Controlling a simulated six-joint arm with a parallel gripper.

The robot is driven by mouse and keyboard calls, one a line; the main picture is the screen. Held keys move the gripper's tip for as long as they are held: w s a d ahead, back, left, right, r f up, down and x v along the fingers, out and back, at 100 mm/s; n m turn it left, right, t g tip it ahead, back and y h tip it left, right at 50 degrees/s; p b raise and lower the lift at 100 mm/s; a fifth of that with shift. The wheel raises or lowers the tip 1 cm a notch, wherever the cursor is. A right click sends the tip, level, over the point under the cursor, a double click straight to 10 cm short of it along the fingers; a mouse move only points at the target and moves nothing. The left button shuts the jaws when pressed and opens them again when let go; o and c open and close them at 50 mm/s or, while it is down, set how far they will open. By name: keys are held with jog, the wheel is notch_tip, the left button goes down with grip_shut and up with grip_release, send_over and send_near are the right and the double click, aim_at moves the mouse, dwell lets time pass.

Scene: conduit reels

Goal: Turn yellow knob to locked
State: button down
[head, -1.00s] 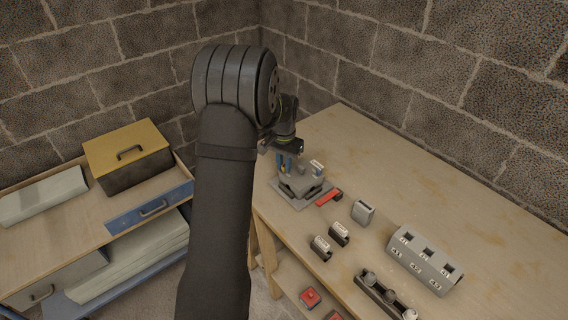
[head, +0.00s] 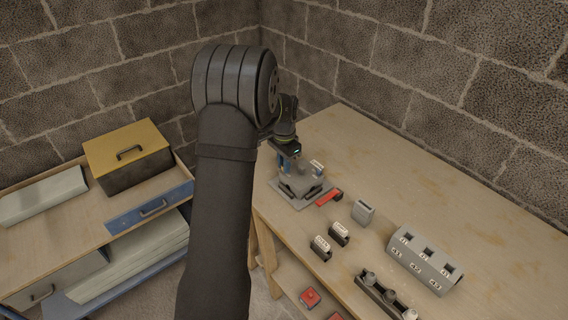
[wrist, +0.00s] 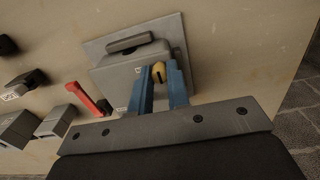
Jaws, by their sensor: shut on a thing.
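The yellow knob (wrist: 158,72) sits on a grey box-like device in the wrist view, with a dark line across its face. My gripper (wrist: 163,72) has its two blue fingers on either side of the knob and is shut on it. The grey device (wrist: 118,76) stands on a square grey base plate (wrist: 96,50). In the head view the device (head: 303,185) is at the table's left side, with my gripper (head: 287,166) over it. The knob is hidden there by the gripper, and I cannot read its lock marks.
A red lever-like piece (head: 329,197) lies right of the device. Small dark labelled blocks (head: 339,233), a grey block (head: 363,212) and a grey numbered housing (head: 424,262) stand farther right. The back right of the table is clear.

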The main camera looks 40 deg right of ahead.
jog(key=c, duration=1.3)
grip_release()
jog(key=shift+c, duration=0.2)
notch_tip(320, 180, up, 17)
jog(key=shift+r, duration=0.2)
notch_tip(320, 180, down, 18)
jog(key=shift+r, duration=0.25)
jog(key=shift+r, duration=0.1)
